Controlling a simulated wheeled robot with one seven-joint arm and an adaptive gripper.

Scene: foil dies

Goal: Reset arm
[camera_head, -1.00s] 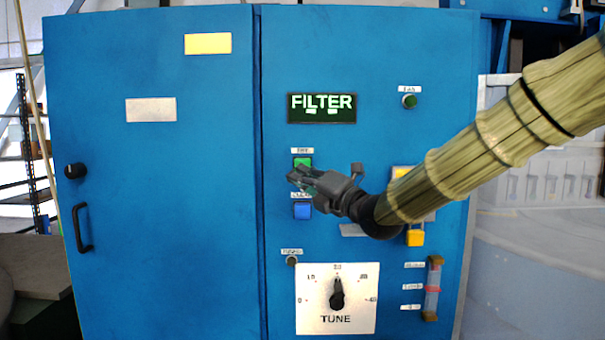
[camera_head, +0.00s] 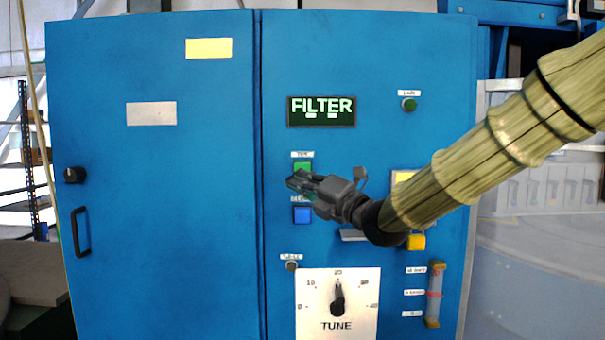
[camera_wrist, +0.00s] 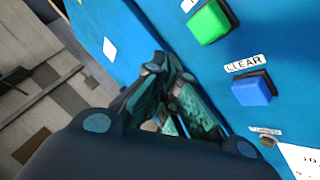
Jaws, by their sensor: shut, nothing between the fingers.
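My gripper (camera_head: 292,184) is in front of the blue cabinet's right panel (camera_head: 390,70), beside the green button (camera_head: 303,167) and above the blue button (camera_head: 302,215). Its fingers are shut and hold nothing. In the wrist view the shut fingers (camera_wrist: 172,75) point toward the panel. The green button (camera_wrist: 209,22) and the blue button (camera_wrist: 251,90), labelled CLEAR, lie to their right. I cannot tell how far the fingertips are from the panel. My arm reaches in from the right and hides part of the panel.
A dark display (camera_head: 322,110) reads FILTER. A TUNE dial (camera_head: 337,300) sits below, with a yellow button (camera_head: 416,242) and a gauge (camera_head: 434,293) to the right. The left door has a black handle (camera_head: 81,232) and a knob (camera_head: 74,175). The space left of my gripper is clear.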

